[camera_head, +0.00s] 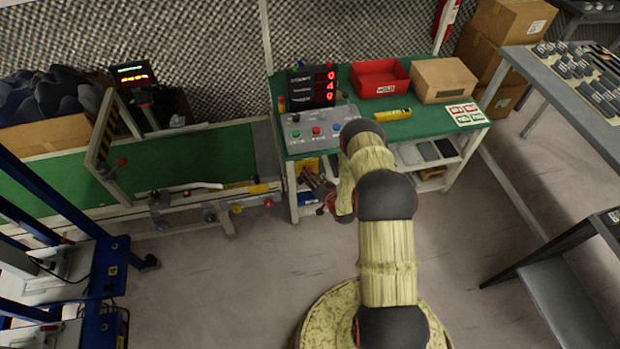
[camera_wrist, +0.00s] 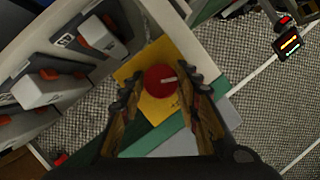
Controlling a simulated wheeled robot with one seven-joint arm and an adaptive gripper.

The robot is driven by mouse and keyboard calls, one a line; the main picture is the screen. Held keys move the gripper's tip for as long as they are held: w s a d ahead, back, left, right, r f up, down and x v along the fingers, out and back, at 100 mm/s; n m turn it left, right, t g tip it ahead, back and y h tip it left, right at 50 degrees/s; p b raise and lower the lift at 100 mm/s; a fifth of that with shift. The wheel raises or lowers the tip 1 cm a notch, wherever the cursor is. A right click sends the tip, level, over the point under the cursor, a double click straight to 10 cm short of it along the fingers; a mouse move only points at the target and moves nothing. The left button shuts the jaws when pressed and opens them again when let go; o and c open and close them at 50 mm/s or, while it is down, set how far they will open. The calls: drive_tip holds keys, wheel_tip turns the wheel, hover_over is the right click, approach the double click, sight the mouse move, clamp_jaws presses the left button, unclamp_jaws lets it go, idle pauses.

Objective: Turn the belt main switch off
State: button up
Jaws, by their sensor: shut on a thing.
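The main switch shows in the wrist view as a round red knob (camera_wrist: 157,83) with a white mark, on a yellow plate (camera_wrist: 133,68). The white mark lies nearly level across the picture. My gripper (camera_wrist: 160,90) has one finger on each side of the knob and is shut on it. In the head view my gripper (camera_head: 318,184) is low at the left front of the green bench, beside a yellow patch (camera_head: 308,165). My arm and gripper hide the knob there. Which setting the mark stands for cannot be read.
The green bench (camera_head: 435,118) carries a button panel (camera_head: 318,130), a red display (camera_head: 312,87), a red bin (camera_head: 380,80) and a cardboard box (camera_head: 443,81). The belt conveyor (camera_head: 190,158) is to the left. Grey units with orange parts (camera_wrist: 38,88) are close to my gripper. Floor in front is clear.

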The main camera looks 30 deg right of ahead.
drive_tip(key=m+t+b, duration=0.1)
drive_tip(key=m+b, duration=0.1)
drive_tip(key=m, duration=0.1)
drive_tip(key=m+t+y+b, duration=0.1)
drive_tip(key=m+t+b, duration=0.1)
drive_tip(key=m, duration=0.2)
drive_tip(key=m+t+y+b, duration=0.1)
drive_tip(key=m+b, duration=0.1)
drive_tip(key=m, duration=0.1)
drive_tip(key=shift+d+f+m, duration=0.1)
drive_tip(key=shift+f+m, duration=0.15)
drive_tip(key=shift+m, duration=0.05)
drive_tip(key=shift+t, duration=0.3)
idle(0.3)
drive_tip(key=o, duration=1.2)
drive_tip(key=shift+c, duration=0.2)
drive_tip(key=s+d+f, duration=0.1)
drive_tip(key=s, duration=1)
drive_tip(key=shift+s+f, duration=0.25)
drive_tip(key=shift+s, duration=0.15)
drive_tip(key=shift+d, duration=0.1)
